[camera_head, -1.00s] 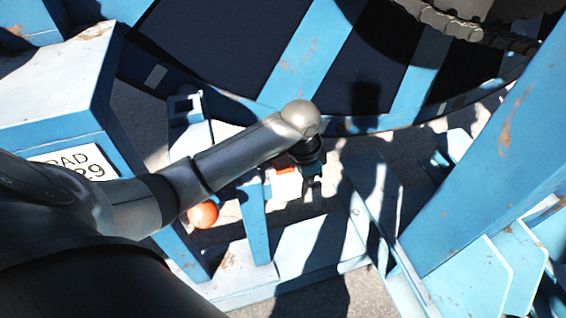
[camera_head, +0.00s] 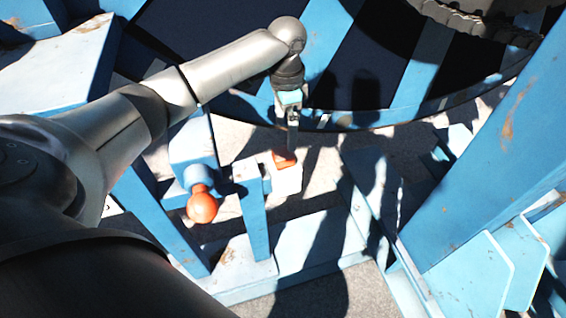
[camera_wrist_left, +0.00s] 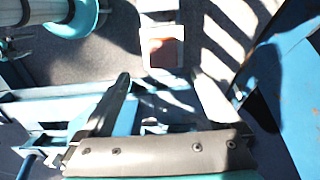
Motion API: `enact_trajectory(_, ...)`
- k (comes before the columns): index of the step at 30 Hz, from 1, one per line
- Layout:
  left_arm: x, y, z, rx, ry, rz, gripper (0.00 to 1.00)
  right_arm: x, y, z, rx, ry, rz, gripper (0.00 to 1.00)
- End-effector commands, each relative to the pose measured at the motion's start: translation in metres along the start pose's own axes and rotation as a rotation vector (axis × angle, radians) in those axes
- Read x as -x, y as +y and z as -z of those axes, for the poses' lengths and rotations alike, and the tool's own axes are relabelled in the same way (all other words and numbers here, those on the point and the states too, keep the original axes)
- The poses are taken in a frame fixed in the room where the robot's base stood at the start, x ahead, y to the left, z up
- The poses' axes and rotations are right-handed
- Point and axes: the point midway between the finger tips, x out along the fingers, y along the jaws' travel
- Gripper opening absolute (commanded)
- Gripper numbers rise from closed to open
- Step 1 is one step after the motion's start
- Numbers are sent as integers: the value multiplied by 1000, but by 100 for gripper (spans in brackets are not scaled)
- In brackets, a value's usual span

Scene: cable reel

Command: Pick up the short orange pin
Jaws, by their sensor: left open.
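An orange piece (camera_head: 284,158) shows at the top of a small white block near the middle of the head view. The left wrist view shows an orange-red patch (camera_wrist_left: 163,53) framed by white, just beyond the fingertips. I cannot tell whether this is the short pin. A round orange knob (camera_head: 202,205) sits on a blue post to the left. My left gripper (camera_head: 292,146) points down beside the orange piece in the head view; I cannot tell its height. In the left wrist view its fingers (camera_wrist_left: 160,80) are spread, with nothing held between them. My right gripper is not in view.
A blue upright bracket (camera_head: 254,215) stands between the knob and the white block. A large blue beam (camera_head: 490,150) slants along the right. The big reel (camera_head: 330,60) fills the back. Grey ground (camera_head: 325,185) lies open right of the block.

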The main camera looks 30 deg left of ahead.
Motion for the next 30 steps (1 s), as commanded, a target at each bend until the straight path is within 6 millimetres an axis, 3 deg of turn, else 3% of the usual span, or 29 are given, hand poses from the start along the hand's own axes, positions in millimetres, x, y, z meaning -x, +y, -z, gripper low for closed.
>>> enact_trajectory(3,-25,1,0,1,-1,-2,98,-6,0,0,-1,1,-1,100)
enact_trajectory(13,-53,-2,-2,0,-1,0,98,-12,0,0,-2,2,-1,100)
enact_trajectory(21,-91,-5,-5,-1,0,0,98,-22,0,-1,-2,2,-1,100)
enact_trajectory(30,-95,-5,-5,-1,1,2,98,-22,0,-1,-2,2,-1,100)
